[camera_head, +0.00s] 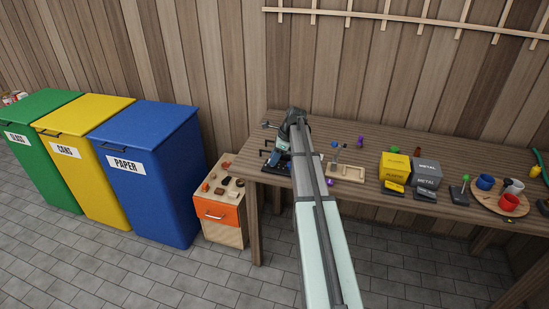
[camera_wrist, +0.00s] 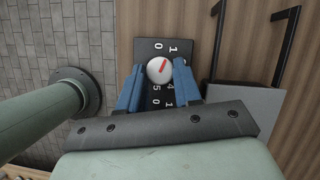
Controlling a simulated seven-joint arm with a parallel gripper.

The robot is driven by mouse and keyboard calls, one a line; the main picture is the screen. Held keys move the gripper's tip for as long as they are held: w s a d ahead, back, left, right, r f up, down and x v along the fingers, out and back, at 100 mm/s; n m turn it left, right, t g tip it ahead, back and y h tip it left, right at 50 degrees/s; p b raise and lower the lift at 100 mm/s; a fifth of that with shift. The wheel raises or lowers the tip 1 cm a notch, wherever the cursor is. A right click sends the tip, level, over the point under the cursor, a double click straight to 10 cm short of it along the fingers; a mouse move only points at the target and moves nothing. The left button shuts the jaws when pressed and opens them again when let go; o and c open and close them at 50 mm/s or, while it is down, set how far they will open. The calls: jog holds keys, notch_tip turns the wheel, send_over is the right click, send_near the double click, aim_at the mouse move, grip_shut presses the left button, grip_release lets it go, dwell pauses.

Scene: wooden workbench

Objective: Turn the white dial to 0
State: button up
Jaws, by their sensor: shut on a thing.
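The white dial (camera_wrist: 159,72) has a red pointer mark and sits on a black panel (camera_wrist: 146,48) with white numbers, in the wrist view. The mark points up and to the right in that picture, near the 1. In the head view my arm (camera_head: 301,150) reaches the bench's left end, where the dial cannot be made out.
The wooden bench (camera_head: 355,135) carries a light wooden tray (camera_head: 347,174), yellow and grey boxes (camera_head: 425,170), and a round board with mugs (camera_head: 487,198) farther right. A grey block with black handles (camera_wrist: 245,97) stands close to the right of the panel. Blue, yellow and green bins stand left.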

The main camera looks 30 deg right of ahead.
jog(key=n, duration=0.1)
jog(key=n+g, duration=0.1)
jog(key=n, duration=0.1)
jog(key=shift+w+d+y, duration=0.1)
jog(key=shift+w+y, duration=0.1)
jog(key=shift+y, duration=0.2)
jog(key=shift+n+g, duration=0.7)
jog(key=shift+n, duration=1)
jog(key=o, duration=1)
jog(key=shift+o, duration=0.2)
jog(key=v, duration=1.3)
jog(key=shift+d+r, duration=0.15)
jog(key=shift+r, duration=0.2)
jog(key=shift+f, duration=0.1)
